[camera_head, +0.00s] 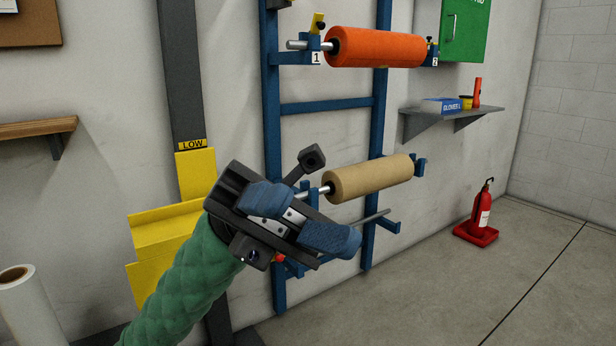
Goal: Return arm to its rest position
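My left arm, in a green quilted sleeve, comes in from the lower left. Its dark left gripper (302,216) has two blue-padded fingers set apart, with bare metal showing between them and nothing held. It is raised in front of the blue rack (273,130) and hides part of the rack's lower left side. A tan roll (370,178) on a metal shaft sits on the rack just right of the gripper. An orange roll (378,47) sits higher, between holders marked 1 and 2. My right gripper is out of view.
A yellow bracket (160,235) on a grey post stands left of the gripper. A wall shelf (455,117) with small items and a green cabinet (465,30) are at upper right. A red fire extinguisher (481,212) stands on the floor. The floor at lower right is clear.

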